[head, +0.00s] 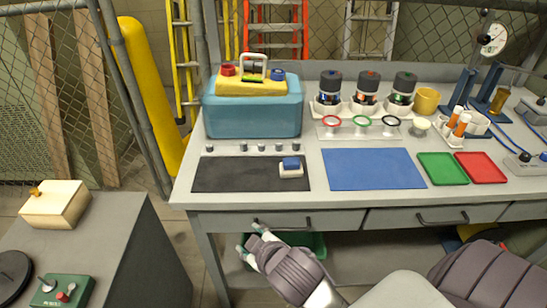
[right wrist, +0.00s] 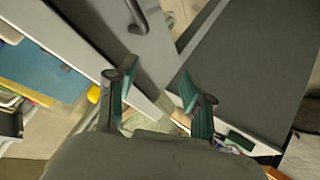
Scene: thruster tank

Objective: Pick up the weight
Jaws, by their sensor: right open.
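No thing in view is plainly marked as the weight. Several small grey cylinders (head: 240,147) stand in a row behind the black mat (head: 235,175) on the workbench; they may be weights, but they are too small to tell. A small white block with a blue top (head: 290,168) sits on the mat's right side. My right gripper (head: 249,239) is open and empty in front of the bench's drawer, below the bench top and apart from these things. Its spread green-padded fingers also show in the right wrist view (right wrist: 155,88). My left gripper is not in view.
A blue cooler (head: 253,115) stands behind the cylinders. A blue mat (head: 372,169), green tray (head: 442,168) and red tray (head: 480,167) lie to the right. Drawer handles (head: 442,218) stick out at the bench front. A grey cabinet (head: 110,235) stands at left.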

